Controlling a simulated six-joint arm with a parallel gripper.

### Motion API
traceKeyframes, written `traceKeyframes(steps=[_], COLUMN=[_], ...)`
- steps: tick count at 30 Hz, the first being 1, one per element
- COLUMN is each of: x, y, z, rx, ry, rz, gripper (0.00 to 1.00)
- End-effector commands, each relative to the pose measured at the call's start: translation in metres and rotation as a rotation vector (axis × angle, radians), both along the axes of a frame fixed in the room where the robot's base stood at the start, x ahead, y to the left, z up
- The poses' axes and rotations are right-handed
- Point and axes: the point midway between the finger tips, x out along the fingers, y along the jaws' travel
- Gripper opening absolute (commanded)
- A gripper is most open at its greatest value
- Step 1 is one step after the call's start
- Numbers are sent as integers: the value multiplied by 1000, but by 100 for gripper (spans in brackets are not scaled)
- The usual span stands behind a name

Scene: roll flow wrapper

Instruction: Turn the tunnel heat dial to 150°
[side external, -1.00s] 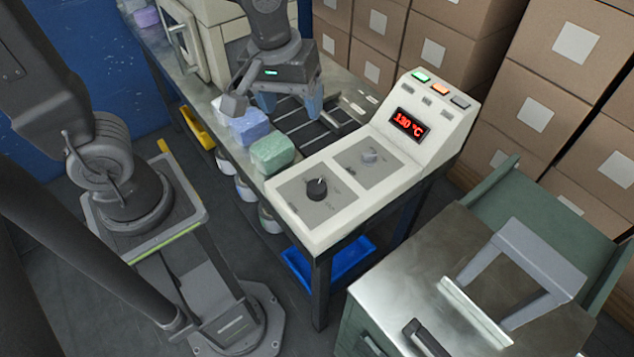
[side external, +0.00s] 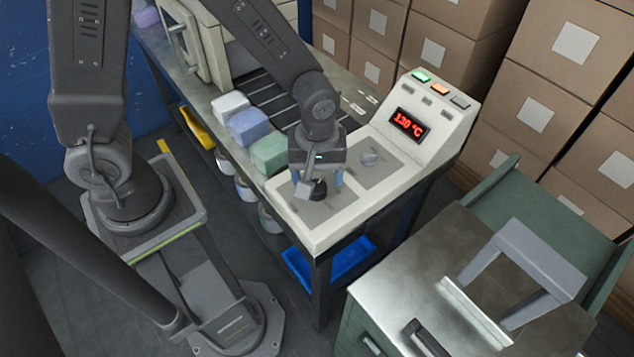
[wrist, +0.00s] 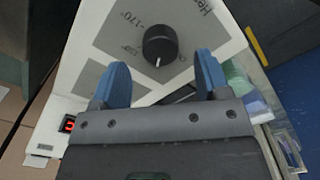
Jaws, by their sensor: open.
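The black heat dial (wrist: 160,45) sits on a grey plate on the control panel. Its white mark points down towards my gripper in the wrist view. Printed figures, one reading 170°, and a partly cut-off label beginning "Hea" are beside it. My gripper (wrist: 162,66) is open, with its blue fingers apart to either side of the dial's line, and it does not grip it. In the side view my gripper (side external: 320,186) is low over the dial (side external: 319,191), hiding part of it. The red display (side external: 409,125) reads 130 °C.
Buttons (side external: 440,89) top the raised display housing. Wrapped packs (side external: 270,154) lie just left of the panel. Stacked boxes (side external: 535,115) stand behind.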

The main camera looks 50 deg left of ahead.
Motion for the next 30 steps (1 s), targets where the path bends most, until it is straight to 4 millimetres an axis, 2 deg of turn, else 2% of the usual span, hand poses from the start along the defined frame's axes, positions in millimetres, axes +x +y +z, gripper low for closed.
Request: traceKeyframes(steps=[1,6,18,30], x=[-1,0,0,0], y=[0,0,0,0], z=[-10,-29,-36,-35], rx=[1,0,-1,-1], ry=[5,1,-1,-2], rz=[0,0,-1,-1], gripper=[69,69,69,32])
